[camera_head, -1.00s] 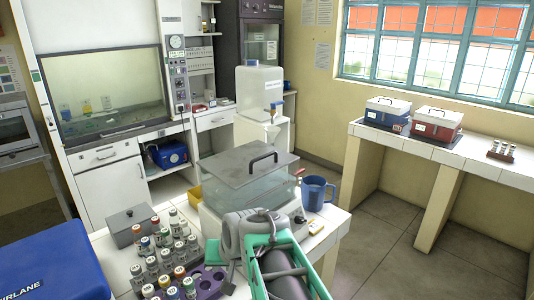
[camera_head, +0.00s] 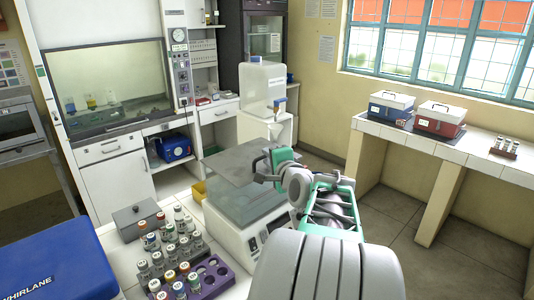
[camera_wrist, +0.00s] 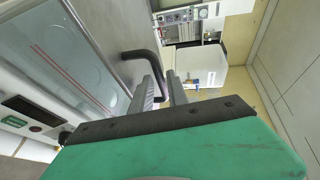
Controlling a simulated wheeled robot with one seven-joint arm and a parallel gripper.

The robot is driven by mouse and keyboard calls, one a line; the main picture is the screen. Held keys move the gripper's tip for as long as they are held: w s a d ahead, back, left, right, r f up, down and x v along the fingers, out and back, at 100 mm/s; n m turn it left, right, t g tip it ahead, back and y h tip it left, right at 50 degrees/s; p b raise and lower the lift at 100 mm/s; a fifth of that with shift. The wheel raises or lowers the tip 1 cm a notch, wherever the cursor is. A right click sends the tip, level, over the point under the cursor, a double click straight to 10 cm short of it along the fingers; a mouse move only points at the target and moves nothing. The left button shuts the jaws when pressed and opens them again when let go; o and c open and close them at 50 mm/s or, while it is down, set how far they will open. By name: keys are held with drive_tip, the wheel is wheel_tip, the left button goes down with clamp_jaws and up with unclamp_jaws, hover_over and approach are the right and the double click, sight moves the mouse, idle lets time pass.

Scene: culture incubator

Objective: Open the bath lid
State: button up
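The water bath (camera_head: 245,232) stands on the white bench, with clear walls and a control panel in front. Its flat grey lid (camera_head: 228,163) lies over the top. The bath also shows at left in the wrist view (camera_wrist: 60,55), with the lid (camera_wrist: 112,18) as a grey surface beside it. The black lid handle (camera_wrist: 140,54) reaches between my fingers in the wrist view; in the head view my gripper hides it. My gripper (camera_wrist: 160,80) is open, its two fingers on either side of the handle bar, with some gap visible.
A rack of capped vials (camera_head: 205,278) and a grey box (camera_head: 137,219) stand left of the bath. A blue case (camera_head: 55,265) fills the near left corner. A white carboy (camera_head: 262,84) stands behind the bath. Open floor lies to the right.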

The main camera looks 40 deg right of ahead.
drive_tip(key=shift+x, duration=1.05)
clamp_jaws()
idle(0.6)
